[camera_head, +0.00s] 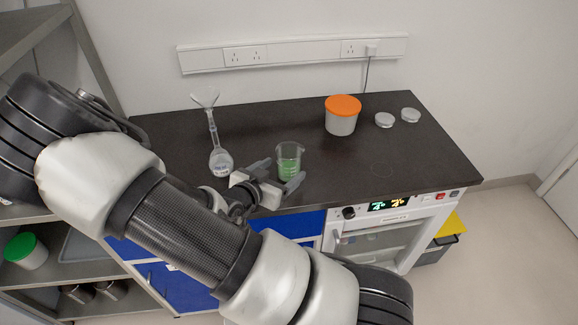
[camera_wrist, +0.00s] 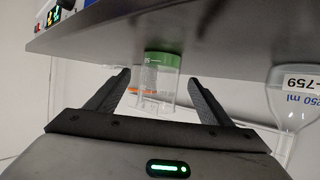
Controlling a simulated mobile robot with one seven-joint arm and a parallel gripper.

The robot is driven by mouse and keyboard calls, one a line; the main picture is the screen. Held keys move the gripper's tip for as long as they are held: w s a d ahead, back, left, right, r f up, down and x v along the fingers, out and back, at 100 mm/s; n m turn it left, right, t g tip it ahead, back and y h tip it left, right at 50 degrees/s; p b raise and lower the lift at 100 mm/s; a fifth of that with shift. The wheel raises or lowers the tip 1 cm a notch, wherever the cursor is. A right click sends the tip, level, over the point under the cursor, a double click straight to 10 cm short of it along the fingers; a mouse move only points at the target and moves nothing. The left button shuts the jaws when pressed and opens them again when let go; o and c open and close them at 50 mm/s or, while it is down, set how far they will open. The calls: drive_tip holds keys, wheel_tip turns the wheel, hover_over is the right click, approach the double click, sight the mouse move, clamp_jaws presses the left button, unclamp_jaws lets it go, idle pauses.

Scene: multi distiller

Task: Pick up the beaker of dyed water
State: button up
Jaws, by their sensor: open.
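The beaker of dyed water (camera_head: 289,160) is clear glass with green liquid in its lower part. It stands upright near the front edge of the dark bench. My gripper (camera_head: 279,172) is open at the front of the beaker, its fingers pointing towards it. In the wrist view, which is upside down, the beaker (camera_wrist: 157,88) appears between the two spread fingers (camera_wrist: 160,78), with a gap on each side. I cannot tell how deep it sits between the fingertips.
A volumetric flask (camera_head: 221,161) with a funnel in its neck stands left of the beaker; it also shows in the wrist view (camera_wrist: 291,106). An orange-lidded tub (camera_head: 342,119) and two small round dishes (camera_head: 385,120) stand at the back right. The bench right of the beaker is clear.

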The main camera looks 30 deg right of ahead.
drive_tip(key=shift+b+x, duration=0.3)
drive_tip(key=shift+x, duration=2.45)
drive_tip(key=shift+r, duration=0.1)
drive_tip(key=c, duration=1.3)
